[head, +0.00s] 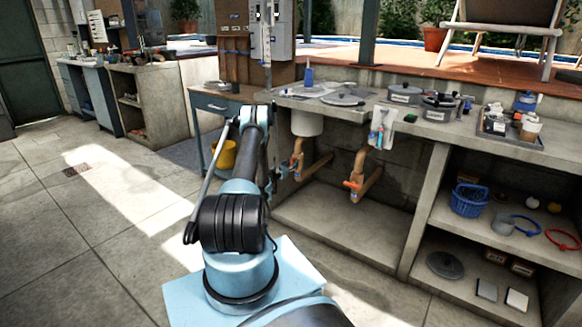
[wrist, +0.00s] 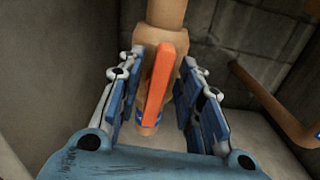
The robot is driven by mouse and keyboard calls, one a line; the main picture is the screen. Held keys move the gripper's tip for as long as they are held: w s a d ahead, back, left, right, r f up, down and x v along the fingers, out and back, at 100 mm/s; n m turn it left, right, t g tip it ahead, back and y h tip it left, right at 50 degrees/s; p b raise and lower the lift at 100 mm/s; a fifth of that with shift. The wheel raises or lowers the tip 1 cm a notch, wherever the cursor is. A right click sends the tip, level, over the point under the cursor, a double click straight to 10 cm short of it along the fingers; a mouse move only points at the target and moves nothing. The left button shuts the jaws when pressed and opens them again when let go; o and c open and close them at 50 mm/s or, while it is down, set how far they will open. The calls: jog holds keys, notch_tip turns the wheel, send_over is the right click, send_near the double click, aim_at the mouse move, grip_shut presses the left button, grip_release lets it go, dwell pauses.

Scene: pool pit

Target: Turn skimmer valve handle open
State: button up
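An orange valve handle (wrist: 157,85) sits on a tan valve and pipe (wrist: 166,14) in the wrist view. The handle looks roughly in line with the pipe, slightly tilted. My gripper (wrist: 162,72) is open, with one blue-padded finger on each side of the handle and visible gaps between. In the head view my gripper (head: 277,180) is beside the left valve (head: 297,160), under a white cylindrical body (head: 306,124) below the counter. The arm partly hides the gripper there. A second valve with an orange-red handle (head: 351,185) stands to the right.
The concrete counter (head: 355,113) overhangs the pipes. A side wall (wrist: 50,70) is close on the left in the wrist view, and another pipe (wrist: 272,105) runs on the right. Shelves (head: 455,225) with a blue basket (head: 469,201) stand right. The floor (head: 80,240) at left is open.

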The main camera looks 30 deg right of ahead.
jog(key=shift+w+a, duration=0.1)
jog(key=shift+a, duration=0.05)
jog(key=shift+c, duration=0.5)
grip_shut()
jog(key=shift+w+a+n, duration=0.15)
jog(key=shift+n, duration=0.45)
jog(key=shift+o, duration=0.5)
grip_release()
jog(key=v, duration=0.7)
jog(key=shift+a, duration=0.2)
